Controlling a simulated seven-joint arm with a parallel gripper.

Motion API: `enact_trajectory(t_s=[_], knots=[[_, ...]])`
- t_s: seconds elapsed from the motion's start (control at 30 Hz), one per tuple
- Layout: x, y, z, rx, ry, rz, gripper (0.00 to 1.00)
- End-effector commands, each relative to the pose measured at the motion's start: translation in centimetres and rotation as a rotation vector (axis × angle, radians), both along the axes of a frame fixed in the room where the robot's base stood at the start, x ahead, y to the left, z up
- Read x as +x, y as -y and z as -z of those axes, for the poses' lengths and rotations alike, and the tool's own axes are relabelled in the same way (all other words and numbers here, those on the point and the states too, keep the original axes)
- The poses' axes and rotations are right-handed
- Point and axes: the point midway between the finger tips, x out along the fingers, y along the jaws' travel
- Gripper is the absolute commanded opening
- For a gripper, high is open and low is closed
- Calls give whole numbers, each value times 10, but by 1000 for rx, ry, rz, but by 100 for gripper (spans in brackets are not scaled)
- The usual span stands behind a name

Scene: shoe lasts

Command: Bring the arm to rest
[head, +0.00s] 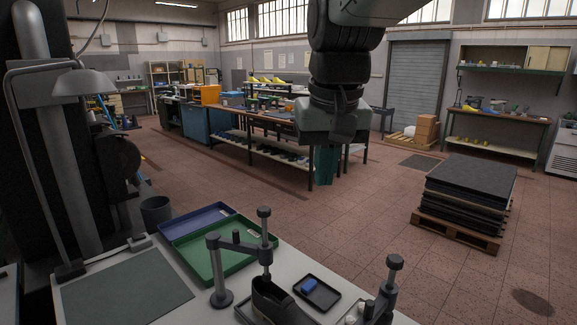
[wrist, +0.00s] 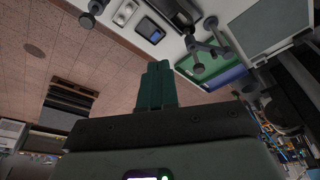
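My gripper (head: 325,181) hangs from the arm in the upper middle of the head view, high and clear of the workbench (head: 217,297). Its green fingers point down and are together, with nothing seen between them. In the wrist view the fingers (wrist: 158,66) also look closed and empty, with open floor and the bench edge beyond them. Nothing touches the gripper.
A pallet stack (head: 470,190) stands right.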

Motion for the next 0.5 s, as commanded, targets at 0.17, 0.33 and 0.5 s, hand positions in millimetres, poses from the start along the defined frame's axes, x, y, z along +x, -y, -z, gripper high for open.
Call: enact_trajectory(t_s=[0.17,0.33,0.5], knots=[[-78,31,0,10,101,47,0],[-137,48,19,13,178,82,0],[-167,56,37,13,224,101,0]])
